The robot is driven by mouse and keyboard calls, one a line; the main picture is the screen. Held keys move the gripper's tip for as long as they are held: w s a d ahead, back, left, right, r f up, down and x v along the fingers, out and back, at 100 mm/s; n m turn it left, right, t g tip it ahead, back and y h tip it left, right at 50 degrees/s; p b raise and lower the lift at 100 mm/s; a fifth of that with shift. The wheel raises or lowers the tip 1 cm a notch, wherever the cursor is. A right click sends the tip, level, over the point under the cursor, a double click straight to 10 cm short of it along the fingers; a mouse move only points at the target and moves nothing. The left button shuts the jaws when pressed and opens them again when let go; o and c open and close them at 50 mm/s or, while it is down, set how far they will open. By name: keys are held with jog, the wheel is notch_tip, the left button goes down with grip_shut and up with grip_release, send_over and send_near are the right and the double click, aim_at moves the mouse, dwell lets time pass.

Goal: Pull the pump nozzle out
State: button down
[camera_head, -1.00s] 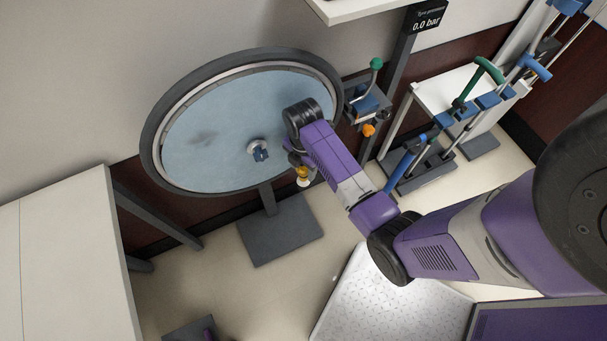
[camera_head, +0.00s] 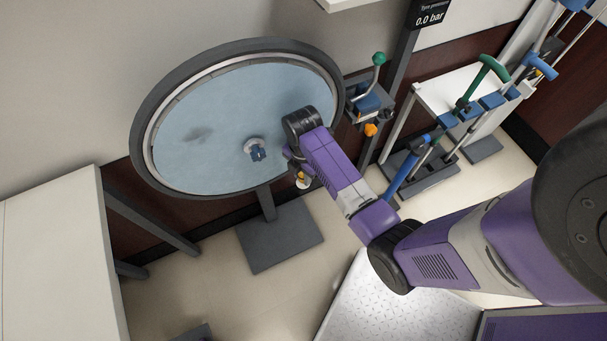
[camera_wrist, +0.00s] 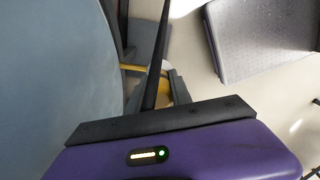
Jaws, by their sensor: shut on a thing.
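My gripper (camera_head: 298,166) is in front of the lower right part of the large round wheel (camera_head: 190,128), right of its hub. It is shut on a small yellow and white piece, which I take to be the pump nozzle (camera_head: 302,180). In the wrist view the dark fingers close around this yellow piece (camera_wrist: 131,68), and they hide much of it. The wheel's blue-grey face fills the left of the wrist view. I cannot tell whether the nozzle still touches anything behind the fingers.
A lever with a green ball (camera_head: 379,58) and an orange knob (camera_head: 371,129) stand right of the wheel. A display (camera_head: 429,16) reads 0.0 bar. A white table (camera_head: 60,255) is at left; blue-handled pumps (camera_head: 410,168) stand at right.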

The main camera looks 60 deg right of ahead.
jog(key=shift+r+p, duration=1.1)
jog(key=shift+p, duration=0.2)
dwell(1.1)
jog(key=shift+r+p, duration=1.45)
jog(key=shift+p, duration=0.3)
jog(key=shift+r, duration=0.1)
jog(key=shift+r+p, duration=0.5)
jog(key=shift+r, duration=0.85)
